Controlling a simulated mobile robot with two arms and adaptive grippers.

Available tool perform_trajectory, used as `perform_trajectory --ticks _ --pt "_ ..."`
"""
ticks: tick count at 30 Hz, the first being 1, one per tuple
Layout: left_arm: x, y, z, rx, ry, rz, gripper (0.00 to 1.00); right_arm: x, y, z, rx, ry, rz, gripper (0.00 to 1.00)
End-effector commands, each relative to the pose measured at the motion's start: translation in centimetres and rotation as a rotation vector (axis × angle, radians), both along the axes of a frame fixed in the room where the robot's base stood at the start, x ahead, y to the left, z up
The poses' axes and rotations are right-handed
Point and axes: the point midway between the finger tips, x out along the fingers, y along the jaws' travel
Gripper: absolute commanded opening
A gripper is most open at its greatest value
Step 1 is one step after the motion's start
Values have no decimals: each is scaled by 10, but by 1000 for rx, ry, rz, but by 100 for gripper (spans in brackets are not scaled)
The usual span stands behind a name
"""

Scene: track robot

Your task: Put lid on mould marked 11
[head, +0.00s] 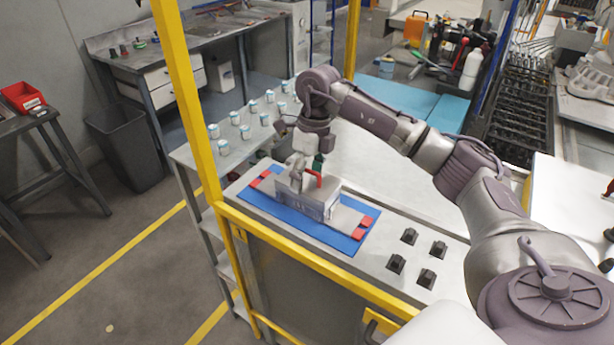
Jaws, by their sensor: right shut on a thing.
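A grey block-shaped mould (307,200) sits on a blue mat (296,222) with red pieces near its ends. A marking on its front face is too small to read. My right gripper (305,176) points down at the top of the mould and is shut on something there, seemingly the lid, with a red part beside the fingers. The fingers hide most of the held thing, and I cannot tell whether it touches the mould. My left gripper is not in view.
Several black holders (409,236) stand on the bench right of the mat. Small white and blue cups (245,132) line the shelf behind. A yellow frame post (190,100) and rail (300,258) run close along the bench's left and front.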

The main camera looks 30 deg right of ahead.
Motion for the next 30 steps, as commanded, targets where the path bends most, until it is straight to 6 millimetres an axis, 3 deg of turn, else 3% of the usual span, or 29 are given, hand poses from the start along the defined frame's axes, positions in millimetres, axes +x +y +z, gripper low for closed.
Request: perform_trajectory --ticks 25,26,30 --pt "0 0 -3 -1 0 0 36 0 0 -4 0 -1 0 23" --pt "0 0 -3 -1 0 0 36 0 0 -4 0 -1 0 77" --pt "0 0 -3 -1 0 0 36 0 0 -4 0 -1 0 100"
